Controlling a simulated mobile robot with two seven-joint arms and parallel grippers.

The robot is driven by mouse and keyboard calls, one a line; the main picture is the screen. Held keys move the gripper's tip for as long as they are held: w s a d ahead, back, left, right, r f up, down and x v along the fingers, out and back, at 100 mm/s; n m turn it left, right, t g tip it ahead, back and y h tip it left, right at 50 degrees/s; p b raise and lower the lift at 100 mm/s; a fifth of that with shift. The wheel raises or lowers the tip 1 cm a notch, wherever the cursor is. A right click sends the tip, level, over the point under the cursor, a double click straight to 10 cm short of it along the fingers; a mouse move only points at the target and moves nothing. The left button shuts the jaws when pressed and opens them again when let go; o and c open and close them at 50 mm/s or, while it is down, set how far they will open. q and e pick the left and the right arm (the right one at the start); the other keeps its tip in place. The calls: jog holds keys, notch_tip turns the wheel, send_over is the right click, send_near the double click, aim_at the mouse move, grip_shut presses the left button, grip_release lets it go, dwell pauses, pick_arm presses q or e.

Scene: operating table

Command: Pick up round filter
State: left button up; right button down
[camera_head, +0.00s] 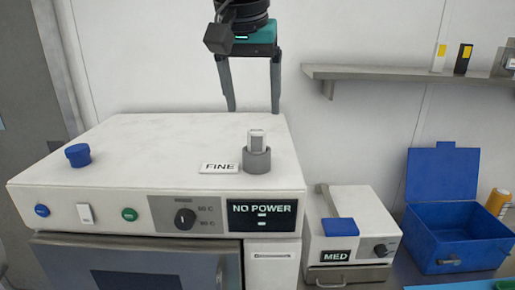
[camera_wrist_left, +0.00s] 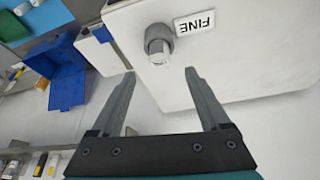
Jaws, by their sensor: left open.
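A round grey cylinder (camera_head: 256,160) with a pale block-like top (camera_head: 256,140) stands upright on the white machine's top, beside a FINE label (camera_head: 219,168). It is the likeliest round filter, though the pictures do not name it. In the left wrist view the cylinder (camera_wrist_left: 159,37) shows beyond the fingertips, with the FINE label to its right. My left gripper (camera_head: 252,106) points down above the back of the machine's top, open and empty, apart from the cylinder; its two fingers also show in the left wrist view (camera_wrist_left: 160,73). My right gripper is not in view.
The white machine (camera_head: 110,150) has a NO POWER display (camera_head: 262,215) and a blue knob (camera_head: 78,155) on top. A smaller MED box (camera_head: 350,235) and an open blue case (camera_head: 455,235) stand at right. A wall shelf (camera_head: 400,74) holds small boxes. Most of the machine's top is clear.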

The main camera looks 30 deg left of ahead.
aim_at(256, 130)
pick_arm(q)
jog(key=p+x, duration=0.1)
jog(key=x, duration=0.7)
jog(key=shift+w, duration=0.15)
jog(key=shift+c, duration=0.3)
grip_shut()
